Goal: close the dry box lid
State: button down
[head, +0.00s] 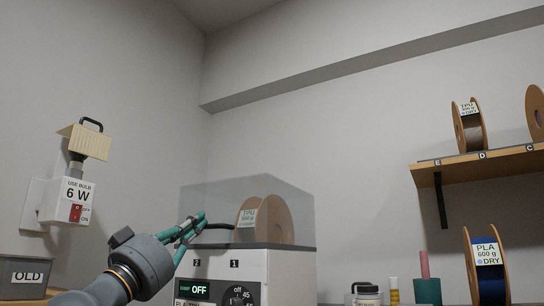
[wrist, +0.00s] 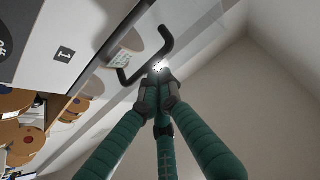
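The dry box (head: 280,270) is white with a dark dial panel reading OFF. Its clear lid (head: 296,212) looks level, with its lower edge along the dark rim; I cannot tell if it is fully seated. A TPU spool (head: 266,220) shows inside. The lid's black handle (head: 218,226) is a bent bar, also seen in the wrist view (wrist: 165,38). My gripper (head: 203,219) is at the left front of the lid by the handle. In the wrist view its teal fingers (wrist: 160,72) come together beside the handle's bar; contact is unclear, and no grasp shows.
A lamp with a switch box (head: 70,200) is on the left wall above an OLD bin (head: 27,276). A shelf (head: 480,165) with spools is at the upper right. A blue PLA spool (head: 487,268), a green cylinder (head: 427,291) and a jar (head: 365,293) stand right of the box.

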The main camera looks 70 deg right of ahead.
jog(key=shift+w+d+f, duration=0.1)
jog(key=shift+d+f, duration=0.15)
jog(key=shift+f, duration=0.25)
jog(key=shift+r, duration=0.1)
notch_tip(320, 180, up, 5)
jog(key=a+p, duration=0.1)
jog(key=p, duration=0.4)
jog(key=a+f+b, duration=0.7)
jog(key=f+b, duration=0.1)
jog(key=b, duration=0.1)
jog(key=shift+w, duration=0.2)
jog(key=d+f+p+x, duration=0.1)
jog(key=p+x, duration=0.3)
jog(key=x, duration=0.4)
